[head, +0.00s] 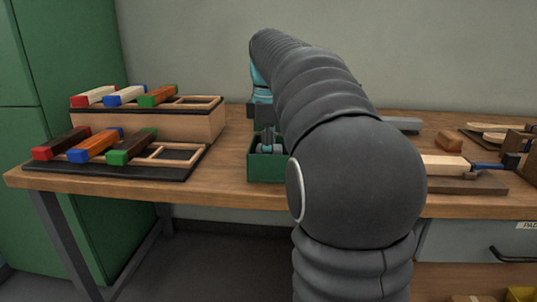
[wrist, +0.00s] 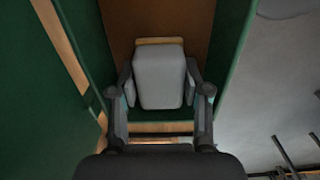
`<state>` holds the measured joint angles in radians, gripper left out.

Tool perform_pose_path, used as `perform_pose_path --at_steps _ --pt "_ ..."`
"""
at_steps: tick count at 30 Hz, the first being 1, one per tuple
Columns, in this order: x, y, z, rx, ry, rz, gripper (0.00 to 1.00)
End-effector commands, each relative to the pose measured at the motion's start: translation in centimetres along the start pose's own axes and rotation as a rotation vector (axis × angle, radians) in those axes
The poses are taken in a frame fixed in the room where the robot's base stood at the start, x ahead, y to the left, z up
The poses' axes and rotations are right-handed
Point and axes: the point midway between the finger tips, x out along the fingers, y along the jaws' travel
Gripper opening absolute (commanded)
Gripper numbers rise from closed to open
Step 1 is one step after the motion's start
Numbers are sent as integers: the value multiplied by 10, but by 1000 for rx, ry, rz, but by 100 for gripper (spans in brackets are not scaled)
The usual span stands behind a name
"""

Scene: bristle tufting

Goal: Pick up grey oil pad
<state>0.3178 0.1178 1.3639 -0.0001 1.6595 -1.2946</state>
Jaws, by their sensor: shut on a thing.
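The grey oil pad (wrist: 159,80) is a pale grey block with rounded corners and a tan strip along its far edge. In the wrist view it sits between the two fingers of my gripper (wrist: 159,75), which are shut on its left and right sides. In the head view my gripper (head: 268,142) points down into a small open green box (head: 266,171) on the bench. The pad is hidden there by the box and gripper. Green walls (wrist: 228,60) flank the pad in the wrist view, with a brown surface behind it.
Two racks at left hold blocks with coloured ends: an upper rack (head: 160,124) and a lower rack (head: 110,171). At right are a wooden block (head: 449,143), a pale block (head: 443,165) and a grey piece (head: 403,124). My arm hides the bench's middle. Bare bench (head: 228,165) lies left of the box.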

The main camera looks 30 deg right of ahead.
Motion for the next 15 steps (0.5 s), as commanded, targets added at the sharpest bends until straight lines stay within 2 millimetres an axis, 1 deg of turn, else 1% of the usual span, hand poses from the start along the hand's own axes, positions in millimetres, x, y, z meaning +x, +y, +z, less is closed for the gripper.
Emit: perform_pose_path --at_steps 2,5,8,15 --pt "-2 0 0 0 0 0 12" --pt "-10 0 0 0 0 0 12" --pt "-26 1 0 0 1 2 12" --pt "-72 1 0 0 1 2 12"
